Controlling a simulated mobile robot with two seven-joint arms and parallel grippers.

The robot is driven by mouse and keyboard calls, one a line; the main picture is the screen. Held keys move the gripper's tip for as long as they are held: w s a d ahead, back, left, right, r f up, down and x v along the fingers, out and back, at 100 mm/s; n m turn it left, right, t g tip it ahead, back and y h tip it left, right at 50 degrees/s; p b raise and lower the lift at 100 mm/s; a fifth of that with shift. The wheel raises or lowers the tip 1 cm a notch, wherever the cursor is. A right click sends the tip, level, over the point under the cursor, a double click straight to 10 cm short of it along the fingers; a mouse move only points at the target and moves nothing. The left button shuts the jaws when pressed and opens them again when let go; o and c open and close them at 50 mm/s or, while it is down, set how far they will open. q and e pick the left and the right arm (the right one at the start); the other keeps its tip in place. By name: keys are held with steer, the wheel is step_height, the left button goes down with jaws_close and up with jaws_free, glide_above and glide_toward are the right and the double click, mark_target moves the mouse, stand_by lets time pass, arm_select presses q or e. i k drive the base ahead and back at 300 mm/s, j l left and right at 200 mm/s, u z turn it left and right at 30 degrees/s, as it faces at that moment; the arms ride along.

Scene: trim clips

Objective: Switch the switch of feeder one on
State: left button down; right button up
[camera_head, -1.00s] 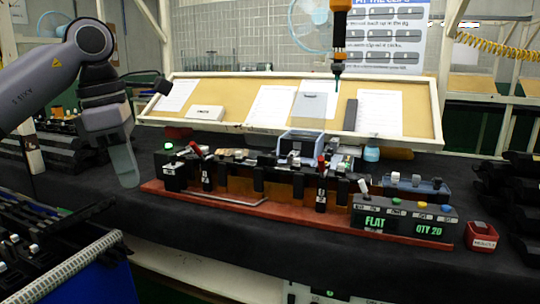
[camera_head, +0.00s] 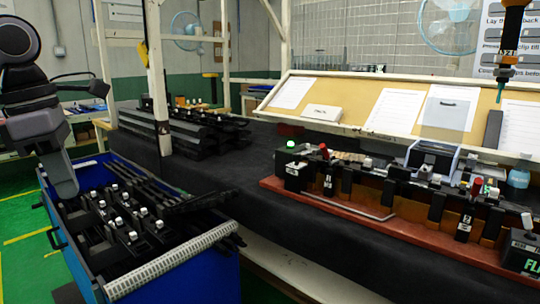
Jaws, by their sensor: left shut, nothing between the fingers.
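No label reading feeder one is legible. On the bench, a long jig on a red base (camera_head: 395,238) carries a black unit with a lit green lamp (camera_head: 291,144) at its left end and several upright black clips. A dark display box (camera_head: 522,258), cut by the right edge, has a white-tipped lever (camera_head: 527,221) on top. I cannot tell which part is the feeder's switch. My right gripper is out of view.
A blue bin (camera_head: 190,280) full of black clip parts with white knobs stands at lower left. Black trim parts (camera_head: 195,135) are stacked on the bench behind. A sloped board (camera_head: 350,105) with papers backs the jig. An orange-topped tool (camera_head: 508,45) hangs at upper right.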

mark_target(468, 187)
steer(key=i+z, duration=0.15)
steer(key=z, duration=0.15)
steer(key=i+z, duration=0.3)
steer(key=i+l+z, duration=0.1)
steer(key=i+z, duration=0.25)
steer(key=z, duration=0.15)
steer(key=i+z, duration=0.3)
steer(key=z, duration=0.15)
steer(key=i+j+z, duration=0.1)
steer(key=z, duration=0.3)
steer(key=i+j+z, duration=0.15)
steer(key=z, duration=0.25)
steer(key=i, duration=0.05)
